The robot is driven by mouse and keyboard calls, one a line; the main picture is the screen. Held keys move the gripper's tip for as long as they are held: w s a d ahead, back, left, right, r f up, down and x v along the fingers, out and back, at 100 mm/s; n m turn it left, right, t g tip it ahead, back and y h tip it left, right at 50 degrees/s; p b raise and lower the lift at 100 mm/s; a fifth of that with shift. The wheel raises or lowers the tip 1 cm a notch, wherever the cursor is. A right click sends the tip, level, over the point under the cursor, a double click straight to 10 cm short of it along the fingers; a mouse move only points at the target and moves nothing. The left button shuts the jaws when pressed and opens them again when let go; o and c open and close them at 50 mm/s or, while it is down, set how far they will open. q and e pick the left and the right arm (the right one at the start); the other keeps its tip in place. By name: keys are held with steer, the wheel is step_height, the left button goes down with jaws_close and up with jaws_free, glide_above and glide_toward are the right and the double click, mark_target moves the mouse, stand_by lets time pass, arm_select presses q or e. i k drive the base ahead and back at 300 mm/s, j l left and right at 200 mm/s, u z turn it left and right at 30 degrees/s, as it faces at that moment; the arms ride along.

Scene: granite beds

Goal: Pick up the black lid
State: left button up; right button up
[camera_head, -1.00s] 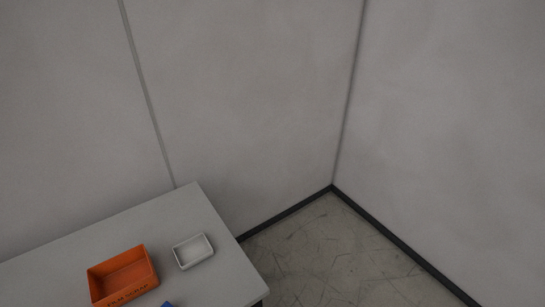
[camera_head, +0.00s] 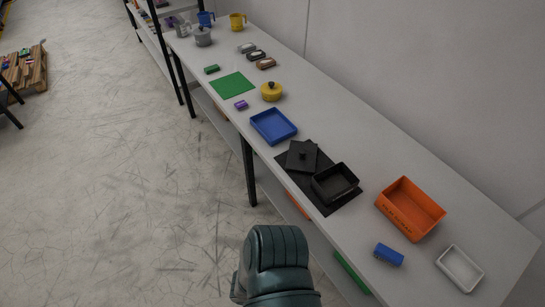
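The black lid (camera_head: 302,155) is a square plate with a small knob on top. It lies on a black mat (camera_head: 346,199) on the long table, to the left of an open black box (camera_head: 334,182) and close to it. Whether lid and box touch is hard to tell. One of my arm links shows at the bottom middle, in front of the table edge. Neither of my grippers is in view.
On the grey table (camera_head: 395,150) a blue tray (camera_head: 273,126) lies left of the lid. An orange box (camera_head: 410,208), a blue brush-like block (camera_head: 388,254) and a white tray (camera_head: 460,268) are to the right. A yellow pot (camera_head: 271,91) stands farther back.

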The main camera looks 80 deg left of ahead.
mark_target(301, 156)
steer(key=k+u, duration=0.15)
steer(key=u, duration=2.25)
